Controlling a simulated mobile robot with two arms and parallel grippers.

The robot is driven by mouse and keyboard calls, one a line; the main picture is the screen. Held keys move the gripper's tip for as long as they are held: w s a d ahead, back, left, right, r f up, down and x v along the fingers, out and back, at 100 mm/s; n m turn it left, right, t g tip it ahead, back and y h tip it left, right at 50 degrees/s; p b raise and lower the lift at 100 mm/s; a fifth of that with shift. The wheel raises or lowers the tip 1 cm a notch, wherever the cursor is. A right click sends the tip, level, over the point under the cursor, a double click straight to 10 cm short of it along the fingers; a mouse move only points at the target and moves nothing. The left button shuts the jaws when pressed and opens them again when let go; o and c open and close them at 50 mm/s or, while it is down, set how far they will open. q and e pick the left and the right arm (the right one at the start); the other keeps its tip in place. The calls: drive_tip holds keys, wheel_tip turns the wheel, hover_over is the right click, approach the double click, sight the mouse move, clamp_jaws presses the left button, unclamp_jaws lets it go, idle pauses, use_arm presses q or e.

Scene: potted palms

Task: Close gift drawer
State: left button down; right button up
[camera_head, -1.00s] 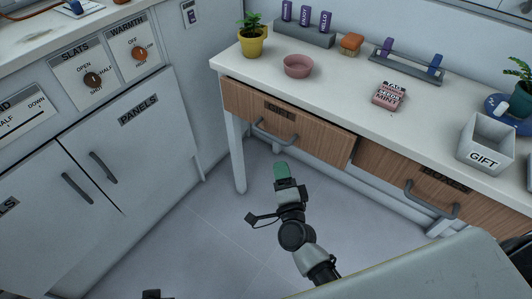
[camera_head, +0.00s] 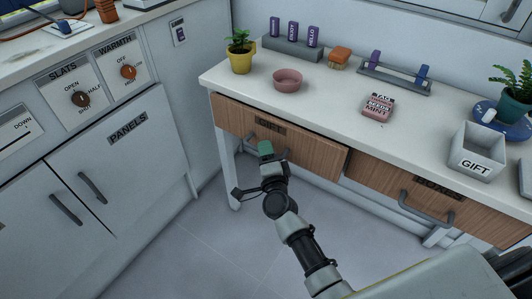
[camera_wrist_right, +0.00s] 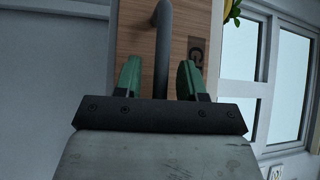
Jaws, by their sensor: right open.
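The gift drawer (camera_head: 320,151) has a wooden front with a "GIFT" label, under the white counter. It stands a little open, its front proud of the drawer to its right. Its grey bar handle (camera_head: 252,146) is partly hidden by my right gripper (camera_head: 265,149). In the right wrist view the right gripper (camera_wrist_right: 160,78) is open, with green fingers either side of the grey handle (camera_wrist_right: 162,45). The handle lies between the fingers in the picture; I cannot tell how deep it sits or whether anything touches. My left gripper is out of view.
A second wooden drawer (camera_head: 430,197) is to the right. On the counter (camera_head: 330,95) are a yellow potted plant (camera_head: 240,55), a pink bowl (camera_head: 288,80), a pink mint box (camera_head: 378,105) and a grey GIFT bin (camera_head: 476,150). The floor (camera_head: 190,255) in front is clear.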

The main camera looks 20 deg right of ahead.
sight(273, 143)
drive_tip(key=shift+c, duration=0.4)
clamp_jaws()
